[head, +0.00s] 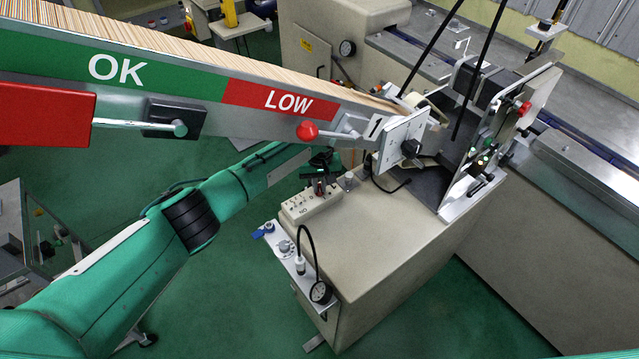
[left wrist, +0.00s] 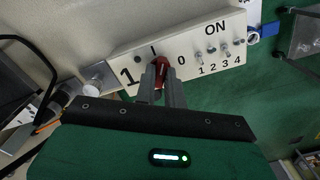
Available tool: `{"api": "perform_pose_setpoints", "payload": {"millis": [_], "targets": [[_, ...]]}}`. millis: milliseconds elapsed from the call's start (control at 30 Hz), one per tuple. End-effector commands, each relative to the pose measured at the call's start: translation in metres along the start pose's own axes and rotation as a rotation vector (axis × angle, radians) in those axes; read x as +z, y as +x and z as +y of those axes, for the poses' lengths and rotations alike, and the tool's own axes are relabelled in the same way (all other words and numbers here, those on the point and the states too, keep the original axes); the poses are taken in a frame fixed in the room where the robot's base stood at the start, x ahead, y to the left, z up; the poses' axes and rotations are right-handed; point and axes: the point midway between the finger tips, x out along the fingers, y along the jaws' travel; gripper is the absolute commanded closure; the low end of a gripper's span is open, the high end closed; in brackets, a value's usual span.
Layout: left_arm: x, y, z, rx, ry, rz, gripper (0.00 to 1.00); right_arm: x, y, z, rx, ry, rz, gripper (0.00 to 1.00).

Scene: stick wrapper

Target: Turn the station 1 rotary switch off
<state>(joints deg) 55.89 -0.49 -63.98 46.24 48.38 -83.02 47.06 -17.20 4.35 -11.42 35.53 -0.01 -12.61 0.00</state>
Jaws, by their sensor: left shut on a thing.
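The station 1 rotary switch is a red knob (left wrist: 161,68) on a cream switch box (left wrist: 125,58) marked with a large 1. The marks I and 0 stand above and to the right of the knob. The knob's upper end appears nearer the I, but the fingers partly hide it. My left gripper (left wrist: 163,82) is shut on the knob, one finger on each side. In the head view the switch box (head: 312,207) sits on the machine's top, with my left gripper (head: 321,180) reaching down to it. My right gripper is out of view.
Several small toggle switches (left wrist: 212,50) under ON sit right of the knob. A long stick hopper (head: 200,92) with OK and LOW marks crosses above my left arm. A gauge bracket (head: 290,255) stands at the machine's front edge. A metal post (head: 349,181) stands beside the box.

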Motion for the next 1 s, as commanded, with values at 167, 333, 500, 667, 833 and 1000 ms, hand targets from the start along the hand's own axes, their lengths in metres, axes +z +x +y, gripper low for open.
{"api": "perform_pose_setpoints", "payload": {"millis": [167, 333, 500, 667, 833, 1000], "targets": [[0.0004, -0.0002, 0.0005, 0.002, 0.167, -0.001, 1.00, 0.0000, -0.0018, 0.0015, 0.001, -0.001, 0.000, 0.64], [0.0005, 0.0001, 0.0000, 0.001, 0.328, -0.002, 1.00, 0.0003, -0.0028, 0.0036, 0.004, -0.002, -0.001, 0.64], [0.0003, -0.0004, 0.0005, 0.002, 0.489, -0.001, 1.00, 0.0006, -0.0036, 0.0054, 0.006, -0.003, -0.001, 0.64], [0.0001, -0.0004, 0.0005, 0.002, 0.635, 0.000, 1.00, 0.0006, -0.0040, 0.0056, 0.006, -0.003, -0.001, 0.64], [0.0000, -0.0001, 0.0001, 0.001, 0.770, 0.000, 1.00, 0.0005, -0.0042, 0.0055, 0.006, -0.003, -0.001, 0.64], [-0.0002, -0.0002, -0.0001, 0.000, 0.873, 0.000, 1.00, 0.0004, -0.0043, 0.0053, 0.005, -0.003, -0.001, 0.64]]}}
